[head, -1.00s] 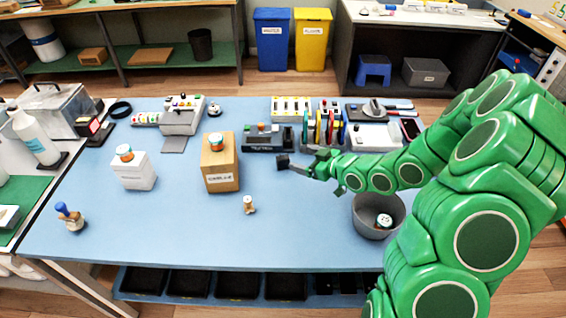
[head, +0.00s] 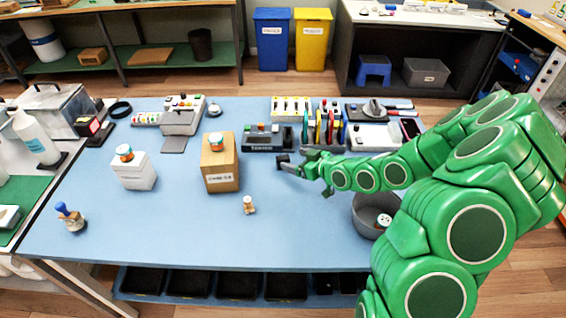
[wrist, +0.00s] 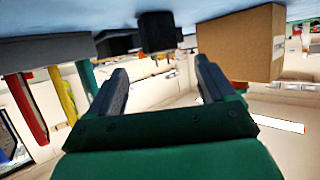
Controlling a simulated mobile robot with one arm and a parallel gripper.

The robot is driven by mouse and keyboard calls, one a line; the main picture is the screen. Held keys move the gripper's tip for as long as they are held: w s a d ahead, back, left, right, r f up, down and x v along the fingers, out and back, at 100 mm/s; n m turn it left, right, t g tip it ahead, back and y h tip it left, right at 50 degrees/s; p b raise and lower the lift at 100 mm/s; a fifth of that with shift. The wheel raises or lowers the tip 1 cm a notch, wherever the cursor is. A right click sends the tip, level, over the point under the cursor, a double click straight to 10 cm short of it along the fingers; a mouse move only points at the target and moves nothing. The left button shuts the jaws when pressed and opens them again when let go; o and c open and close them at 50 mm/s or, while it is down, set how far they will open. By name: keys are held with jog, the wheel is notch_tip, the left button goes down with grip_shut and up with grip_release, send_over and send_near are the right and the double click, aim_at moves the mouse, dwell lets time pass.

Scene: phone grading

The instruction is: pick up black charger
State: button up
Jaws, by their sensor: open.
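The black charger (head: 283,158) looks like a small dark block on the blue table, in front of the grey tester device. My gripper (head: 297,162) is just to its right, low over the table, with its fingers pointing at it. In the wrist view a dark block (wrist: 157,32), which seems to be the charger, lies ahead of the gap between my two open fingers (wrist: 160,78). Nothing is held between them. The head view is too small to tell the exact gap between fingertips and charger.
A tester device (head: 264,137) stands behind the charger, with a rack of colored items (head: 322,125) to its right. A cardboard box (head: 220,168) stands to the left. A grey bin (head: 366,213) is nearer at the right. The front middle of the blue table is mostly clear.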

aim_at(287, 157)
jog(key=shift+x, duration=2.35)
jog(key=shift+s+a+r, duration=0.1)
jog(key=c, duration=1.1)
